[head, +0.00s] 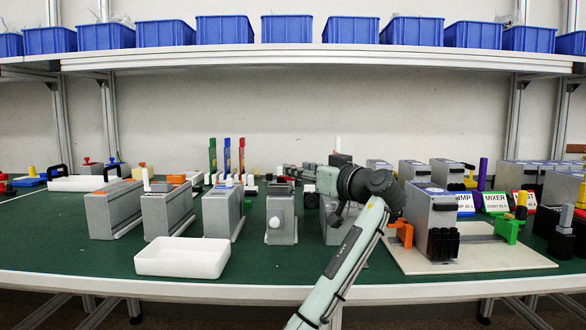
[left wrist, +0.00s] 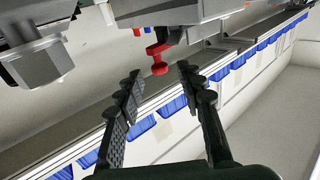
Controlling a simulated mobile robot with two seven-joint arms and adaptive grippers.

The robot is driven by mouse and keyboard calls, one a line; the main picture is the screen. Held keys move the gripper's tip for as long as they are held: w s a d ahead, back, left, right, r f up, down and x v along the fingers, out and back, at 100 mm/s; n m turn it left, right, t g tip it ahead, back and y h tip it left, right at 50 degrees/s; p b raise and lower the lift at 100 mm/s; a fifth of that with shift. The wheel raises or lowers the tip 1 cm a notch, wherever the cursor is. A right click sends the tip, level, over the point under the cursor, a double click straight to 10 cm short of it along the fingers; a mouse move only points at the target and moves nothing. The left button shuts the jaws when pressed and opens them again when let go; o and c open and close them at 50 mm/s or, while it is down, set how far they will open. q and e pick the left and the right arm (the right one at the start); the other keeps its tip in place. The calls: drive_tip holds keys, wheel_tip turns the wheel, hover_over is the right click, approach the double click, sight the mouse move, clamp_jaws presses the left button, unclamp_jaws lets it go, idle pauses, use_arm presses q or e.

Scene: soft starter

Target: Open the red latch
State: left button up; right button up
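In the left wrist view, the red latch (left wrist: 157,58) is a small red piece with a rounded end, next to a grey metal block (left wrist: 210,12) at the top. My left gripper (left wrist: 160,80) is open there, with its two dark fingers spread apart. The red latch shows beyond and between the fingertips, with nothing gripped. I cannot pick out the red latch in the head view. My right gripper is not in view.
Several grey boxes (head: 168,210) stand on the green table (head: 80,262). A white tray (head: 182,258) lies at the front left. A white board (head: 480,258) with orange and green clamps is at right. A shelf of blue bins (head: 287,29) hangs above.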

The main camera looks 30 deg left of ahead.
use_arm(q)
drive_tip(key=v, duration=0.8)
